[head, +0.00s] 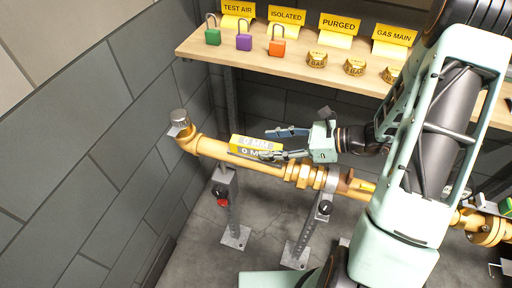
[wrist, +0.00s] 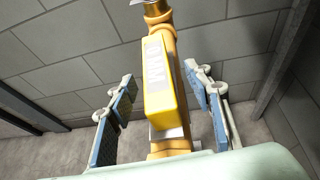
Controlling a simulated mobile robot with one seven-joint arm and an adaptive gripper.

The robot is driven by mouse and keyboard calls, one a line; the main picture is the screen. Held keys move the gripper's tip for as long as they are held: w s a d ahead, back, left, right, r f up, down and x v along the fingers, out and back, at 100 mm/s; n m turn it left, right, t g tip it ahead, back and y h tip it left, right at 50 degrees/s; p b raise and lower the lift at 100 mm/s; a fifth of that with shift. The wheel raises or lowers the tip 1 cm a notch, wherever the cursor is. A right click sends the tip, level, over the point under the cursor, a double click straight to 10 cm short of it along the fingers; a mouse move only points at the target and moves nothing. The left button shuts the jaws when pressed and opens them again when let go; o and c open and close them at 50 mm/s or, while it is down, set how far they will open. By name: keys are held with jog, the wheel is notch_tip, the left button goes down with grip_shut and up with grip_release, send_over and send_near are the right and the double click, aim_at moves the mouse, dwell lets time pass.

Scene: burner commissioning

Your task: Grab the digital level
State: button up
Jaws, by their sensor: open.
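The digital level (head: 254,144) is a yellow block with a white "0 MM" marking, lying along the top of the yellow pipe (head: 215,148) in the head view. In the wrist view the level (wrist: 162,90) stands in the middle of the picture, lengthwise between the fingers. My gripper (head: 275,143) is at the level's right end in the head view. In the wrist view my gripper (wrist: 165,105) is open, with one blue-padded finger on each side of the level and a visible gap on both sides.
A wooden shelf (head: 290,68) behind holds green, purple and orange padlocks (head: 277,42), yellow signs (head: 339,25) and several gold tape rolls (head: 317,59). Pipe stands (head: 232,205) rise from the floor below. A grey block wall (head: 90,150) is at left.

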aim_at(254, 146)
jog(key=x, duration=0.5)
jog(key=shift+s+a+f, duration=0.1)
jog(key=shift+a, duration=0.3)
jog(key=shift+c, duration=0.2)
grip_shut()
